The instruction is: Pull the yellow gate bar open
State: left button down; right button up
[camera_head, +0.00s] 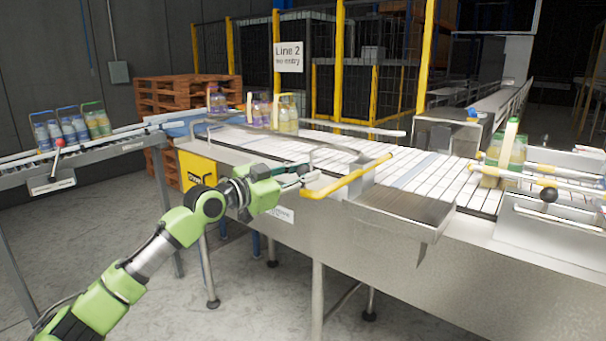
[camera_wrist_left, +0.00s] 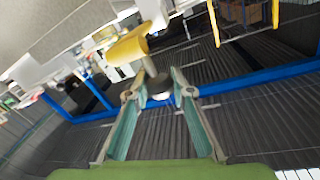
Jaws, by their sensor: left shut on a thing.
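The yellow gate bar (camera_head: 350,178) runs at a slant over the near edge of the conveyor, its near end beside my left gripper. My left gripper (camera_head: 306,182) reaches in from the left at that near end. In the left wrist view, the yellow bar (camera_wrist_left: 128,47) shows beyond the fingertips, with a grey post running from it down to the jaws. My left gripper (camera_wrist_left: 160,95) is shut on this part of the gate bar, with its two fingers on either side. My right gripper is not in view.
The white slatted conveyor (camera_head: 415,172) carries bottle packs at the back left and right. A steel tray (camera_head: 405,203) juts from the front, right of the bar. Conveyor legs stand below. Bare floor (camera_head: 240,290) lies in front.

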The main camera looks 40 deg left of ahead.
pick_arm(q)
jog(key=c, duration=1.7)
grip_release()
jog(key=shift+s+a+f, duration=0.15)
jog(key=shift+s+a, duration=0.05)
jog(key=shift+s, duration=0.4)
jog(key=shift+v, duration=5.35)
jog(key=shift+d, duration=0.1)
